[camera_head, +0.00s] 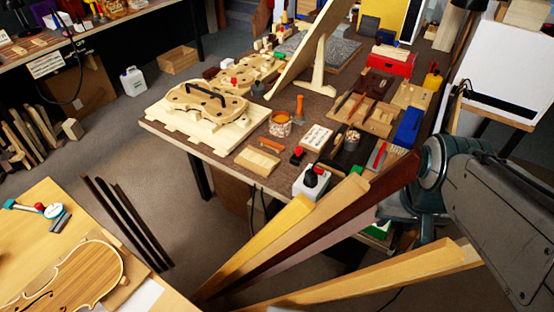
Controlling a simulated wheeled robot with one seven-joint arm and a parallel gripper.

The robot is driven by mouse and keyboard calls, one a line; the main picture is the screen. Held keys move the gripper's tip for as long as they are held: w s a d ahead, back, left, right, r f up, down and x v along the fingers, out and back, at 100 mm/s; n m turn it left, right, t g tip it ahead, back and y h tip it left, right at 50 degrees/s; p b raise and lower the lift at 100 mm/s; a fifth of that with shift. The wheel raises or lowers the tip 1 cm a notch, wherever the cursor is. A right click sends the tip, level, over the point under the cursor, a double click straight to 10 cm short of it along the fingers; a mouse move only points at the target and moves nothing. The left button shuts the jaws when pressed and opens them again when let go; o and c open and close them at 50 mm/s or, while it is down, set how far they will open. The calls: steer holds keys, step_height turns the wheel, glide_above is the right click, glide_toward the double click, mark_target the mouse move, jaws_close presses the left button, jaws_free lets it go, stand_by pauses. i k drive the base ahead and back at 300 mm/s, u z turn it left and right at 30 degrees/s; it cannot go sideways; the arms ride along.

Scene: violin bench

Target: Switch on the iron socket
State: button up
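No part in view can be surely told as the iron socket. A small white box (301,188) with a dark, rounded piece on top stands at the near edge of the workbench (222,162) and may be it; a little red shows by the dark piece. Dark cords hang below the bench edge near it. A pale strip (46,64) like a power strip, with a cord by it, shows on the front of the bench at the upper left. Whether either is on cannot be seen. My arm comes in from the right, beside the bench; my gripper's fingers do not show.
Long wooden boards (283,226) slant across the foreground, between the view and the bench. A violin body (205,102) lies on a pale slab on the bench. Tools and blocks crowd its right side. A table with a violin plate (75,275) is at lower left.

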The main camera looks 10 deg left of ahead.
mark_target(320, 171)
steer(key=u, duration=1.5)
steer(key=k, duration=0.7)
steer(key=z, duration=0.75)
steer(key=i, duration=0.5)
steer(key=k, duration=0.55)
steer(key=u, duration=0.2)
steer(key=i, duration=1.3)
steer(key=z, duration=0.45)
